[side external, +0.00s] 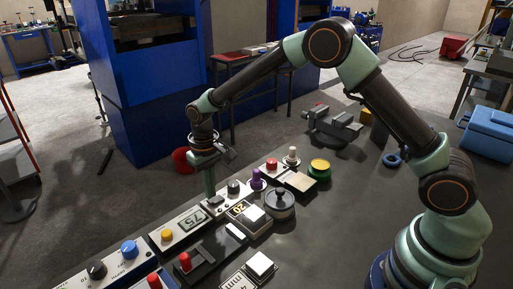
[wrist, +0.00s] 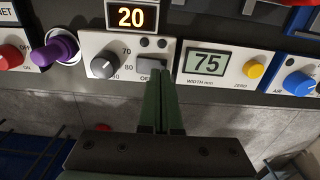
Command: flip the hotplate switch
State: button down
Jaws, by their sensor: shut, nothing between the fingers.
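In the side view my gripper (side external: 210,193) points down at the panel's near left end.
A panel with a 75 display (wrist: 208,61) and a yellow button (wrist: 253,69) stands to the right in the wrist view. A purple knob (wrist: 54,50) is to the left. A lidded round pot (side external: 280,204) and a vise (side external: 333,127) stand on the dark bench.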

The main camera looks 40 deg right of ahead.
aim_at(213, 201)
jog(key=shift+f, duration=0.95)
dwell(0.6)
jog(key=shift+r, duration=3.55)
jog(key=s+d+r+t, duration=0.1)
jog(key=s+d+r, duration=0.3)
jog(key=r, duration=0.3)
jog(key=s+d+r+t, duration=0.2)
jog(key=s+d+r, duration=0.1)
jog(key=s+r, duration=0.25)
jog(key=s+d+r+t, duration=0.2)
jog(key=s+d, duration=0.3)
jog(key=s, duration=0.5)
jog(key=shift+t, duration=0.3)
